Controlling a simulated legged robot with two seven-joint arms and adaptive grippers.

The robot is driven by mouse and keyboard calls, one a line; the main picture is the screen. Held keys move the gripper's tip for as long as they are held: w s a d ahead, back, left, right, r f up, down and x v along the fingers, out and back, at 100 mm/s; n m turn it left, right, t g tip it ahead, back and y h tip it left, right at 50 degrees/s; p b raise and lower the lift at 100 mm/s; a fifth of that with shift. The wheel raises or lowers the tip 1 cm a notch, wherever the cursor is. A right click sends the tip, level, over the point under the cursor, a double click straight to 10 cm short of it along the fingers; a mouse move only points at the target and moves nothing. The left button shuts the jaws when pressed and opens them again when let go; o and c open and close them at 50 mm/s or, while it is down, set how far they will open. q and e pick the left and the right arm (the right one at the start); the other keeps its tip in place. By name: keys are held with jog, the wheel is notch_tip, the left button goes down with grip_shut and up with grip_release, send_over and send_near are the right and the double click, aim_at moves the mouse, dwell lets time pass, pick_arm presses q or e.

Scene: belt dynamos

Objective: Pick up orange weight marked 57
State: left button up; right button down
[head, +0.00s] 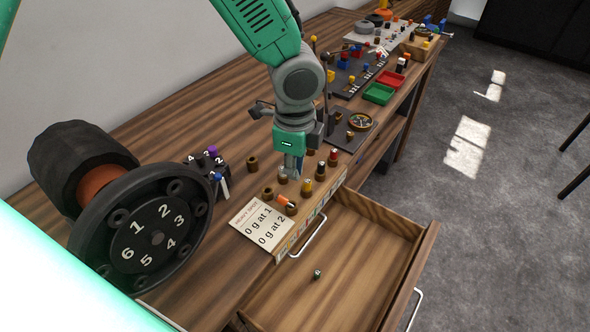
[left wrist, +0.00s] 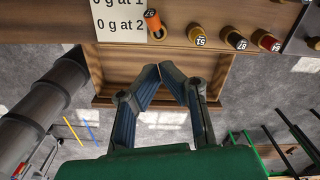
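The orange weight (head: 284,200) lies tilted on the bench beside the corner of the white card (head: 262,222). In the left wrist view the orange weight (left wrist: 152,20) shows at the top, just right of the card, with a dark end marked 57. My left gripper (head: 290,172) hangs over the front of the bench, behind the orange weight in the head view; its fingertips are hard to make out there. The orange weight is outside the fingers. My right gripper is not in view.
Several other weights (head: 320,171) stand in a row along the front edge. An open drawer (head: 340,265) juts out below, holding a small dark object (head: 317,273). A large dark wheel (head: 150,240) with numbers stands at left. Trays and blocks crowd the far bench.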

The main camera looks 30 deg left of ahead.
pick_arm(q)
jog(key=o, duration=1.3)
jog(key=shift+a, duration=0.2)
jog(key=shift+o, duration=1.4)
jog(key=shift+a, duration=0.45)
